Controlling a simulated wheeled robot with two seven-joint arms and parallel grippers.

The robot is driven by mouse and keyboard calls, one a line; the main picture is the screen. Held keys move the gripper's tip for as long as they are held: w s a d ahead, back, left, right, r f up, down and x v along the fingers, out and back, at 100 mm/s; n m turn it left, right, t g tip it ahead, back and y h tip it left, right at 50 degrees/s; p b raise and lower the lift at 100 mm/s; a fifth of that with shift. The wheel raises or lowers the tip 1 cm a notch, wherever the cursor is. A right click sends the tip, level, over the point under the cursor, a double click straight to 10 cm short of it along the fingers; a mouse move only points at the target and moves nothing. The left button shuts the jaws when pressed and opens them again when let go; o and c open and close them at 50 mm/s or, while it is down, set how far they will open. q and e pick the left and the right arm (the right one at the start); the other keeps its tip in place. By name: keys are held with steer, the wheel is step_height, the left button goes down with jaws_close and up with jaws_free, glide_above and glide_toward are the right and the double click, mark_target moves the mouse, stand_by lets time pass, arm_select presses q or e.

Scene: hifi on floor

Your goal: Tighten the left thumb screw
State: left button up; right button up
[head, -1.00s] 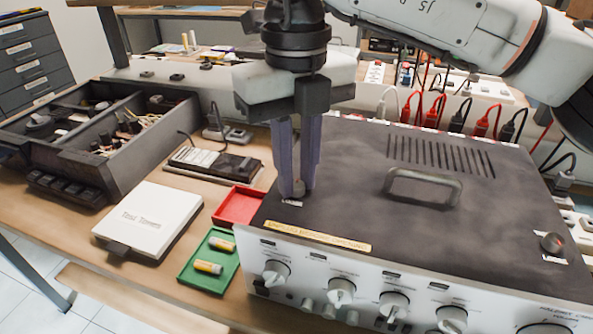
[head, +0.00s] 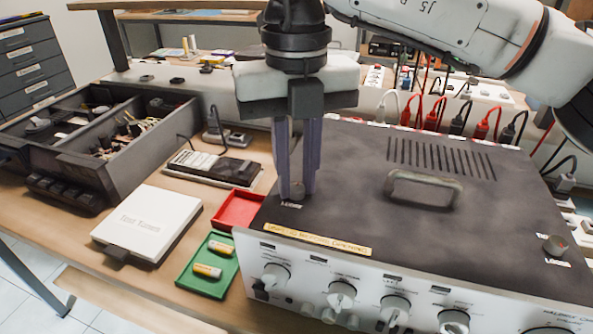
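The amplifier (head: 340,170) has a dark top cover with a handle and a silver front panel. The left thumb screw (head: 298,192) is a small dark knob at the cover's front left, beside a small white label, mostly hidden by my fingertips. My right gripper (head: 298,188) points straight down, with one finger on each side of this screw, closed against it. The right thumb screw (head: 555,245) stands upright at the cover's front right. My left gripper is out of view.
A red tray (head: 238,209) and a green tray (head: 225,284) with two yellow-banded cylinders lie left of the amplifier. A white box (head: 148,222), a multimeter (head: 213,166) and a dark organizer (head: 130,160) are farther left. Cables and plugs (head: 455,120) line the back.

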mark_target(297, 185)
steer(key=o, duration=0.4)
steer(key=shift+o, duration=0.2)
step_height(297, 185, up, 10)
steer(key=p, duration=0.1)
steer(key=shift+r, duration=0.15)
steer(key=shift+w, duration=0.1)
